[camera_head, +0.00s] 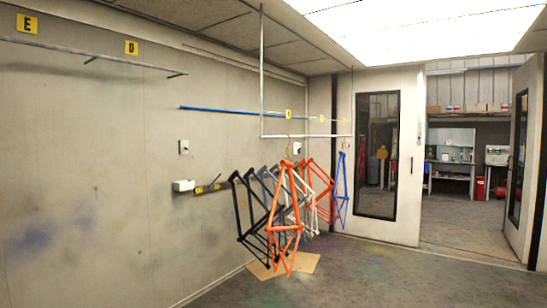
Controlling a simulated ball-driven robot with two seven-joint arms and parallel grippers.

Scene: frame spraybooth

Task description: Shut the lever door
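A doorway in the far wall at the right stands open. A pale door leaf (526,190) with a dark narrow window (518,155) stands ajar at an angle at its right side, partly cut off by the picture's edge. A second pale leaf (404,215) with a tall dark window (377,155) stands left of the opening, in line with the wall. A small light fitting (411,165) shows near its right edge; I cannot tell whether it is a lever. No lever shows clearly on the angled leaf. Neither of my grippers is in view.
Several bicycle frames hang from a rail, an orange one (285,222) nearest. A cardboard sheet (300,265) lies below them. Through the opening are a workbench (449,172) and shelf goods. The grey floor (400,275) toward the doorway looks clear.

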